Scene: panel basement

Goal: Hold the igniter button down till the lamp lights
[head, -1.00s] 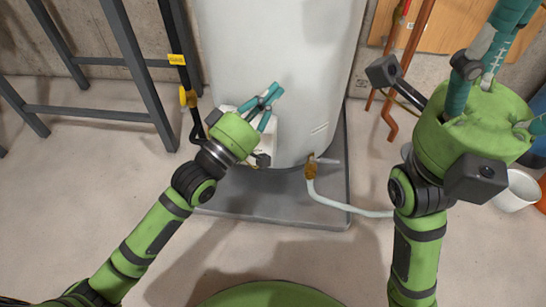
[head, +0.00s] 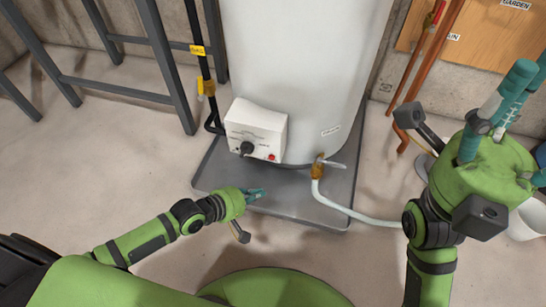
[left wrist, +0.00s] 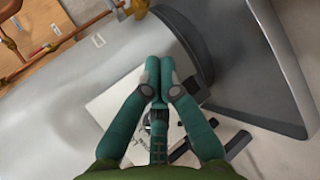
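A white control box (head: 255,129) is on the lower front of the tall white tank (head: 296,65). It has a black knob (head: 247,148) and a small red round part (head: 272,157) at its right; I cannot tell whether that is the button or the lamp. No lit lamp can be made out. My left gripper (head: 262,193) is below and in front of the box, apart from it. In the left wrist view its fingertips (left wrist: 160,66) are together with nothing between them, and partly cover the box (left wrist: 105,98).
The tank stands on a grey base (head: 290,205). A brass valve (head: 318,168) with a pale hose (head: 352,212) is right of the box. A black gas pipe (head: 206,92) and a grey metal frame (head: 165,60) stand at the left.

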